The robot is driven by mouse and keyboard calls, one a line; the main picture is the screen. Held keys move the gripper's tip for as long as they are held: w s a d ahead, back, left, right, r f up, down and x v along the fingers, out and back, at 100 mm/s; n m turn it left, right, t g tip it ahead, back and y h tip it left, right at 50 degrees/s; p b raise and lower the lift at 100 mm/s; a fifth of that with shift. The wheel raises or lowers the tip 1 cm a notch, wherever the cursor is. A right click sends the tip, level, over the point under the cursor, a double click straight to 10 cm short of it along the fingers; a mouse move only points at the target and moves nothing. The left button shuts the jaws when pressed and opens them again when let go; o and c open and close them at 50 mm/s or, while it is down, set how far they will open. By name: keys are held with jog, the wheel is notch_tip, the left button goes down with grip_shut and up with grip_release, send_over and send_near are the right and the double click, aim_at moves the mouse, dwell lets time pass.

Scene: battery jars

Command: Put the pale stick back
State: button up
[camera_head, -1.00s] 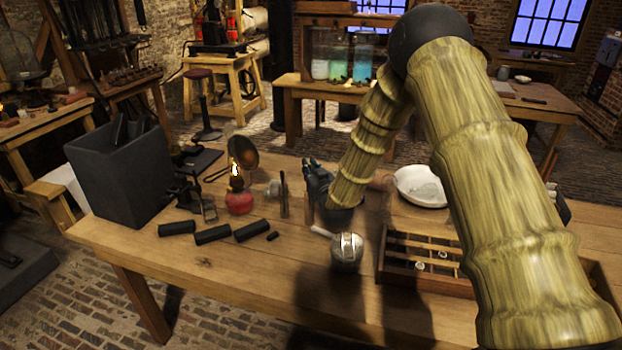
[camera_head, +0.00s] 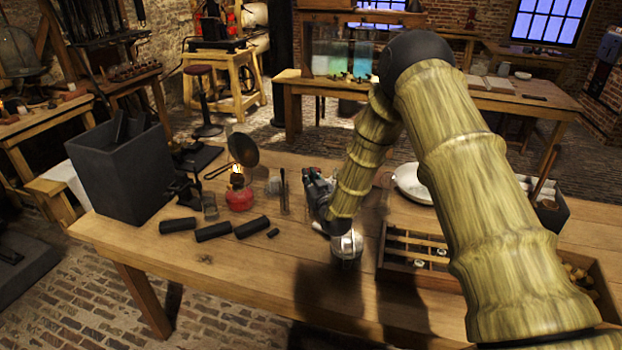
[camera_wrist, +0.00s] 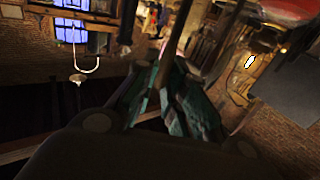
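My gripper (camera_head: 314,180) is above the table, just behind the silver pot (camera_head: 347,245). In the wrist view its teal fingers (camera_wrist: 172,88) are close together around a thin stick (camera_wrist: 176,40). The stick looks brownish in the dim light, and this view seems upside down, so the stick points downward. In the head view the stick's lower part is hidden. Thin upright sticks (camera_head: 284,188) stand left of the gripper. A short white piece (camera_head: 320,229) shows beside the pot; I cannot tell whether it is a handle or a loose stick.
A red lamp (camera_head: 239,199) burns left of the gripper, with a round reflector (camera_head: 243,149) above it. Black cylinders (camera_head: 213,232) lie in front. A partitioned wooden tray (camera_head: 380,262) and a white bowl (camera_head: 410,184) are at right.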

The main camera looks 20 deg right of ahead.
jog(key=o, duration=0.4)
jog(key=shift+c, duration=0.2)
jog(key=shift+r, duration=0.2)
jog(key=s+b, duration=0.2)
jog(key=s, duration=1)
jog(key=shift+d+b, duration=0.25)
jog(key=shift+b, duration=0.15)
